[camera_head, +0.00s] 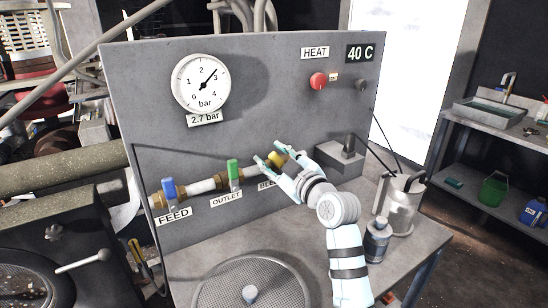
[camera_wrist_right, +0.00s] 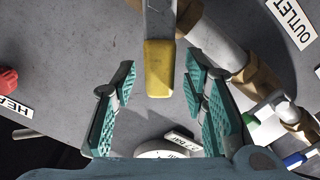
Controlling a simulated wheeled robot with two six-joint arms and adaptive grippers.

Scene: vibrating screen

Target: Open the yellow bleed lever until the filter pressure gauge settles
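The yellow bleed lever (camera_head: 277,158) is on the grey panel's pipe, right of the green lever, its label partly hidden by my gripper. My right gripper (camera_head: 269,154) is open around it. In the right wrist view the yellow lever (camera_wrist_right: 158,68) lies between the open fingers (camera_wrist_right: 160,100), with a visible gap on both sides. The pressure gauge (camera_head: 201,83) has its needle to the upper right, and its plate (camera_head: 204,119) reads 2.7 bar. The gauge also shows partly in the right wrist view (camera_wrist_right: 160,154). My left gripper is not in view.
The blue feed lever (camera_head: 168,188) and green outlet lever (camera_head: 233,171) stand upright on the same pipe. A red knob (camera_head: 318,81) is by the HEAT label. A bottle (camera_head: 377,240) and metal jug (camera_head: 402,205) stand beside my forearm. A round sieve (camera_head: 285,275) lies in front.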

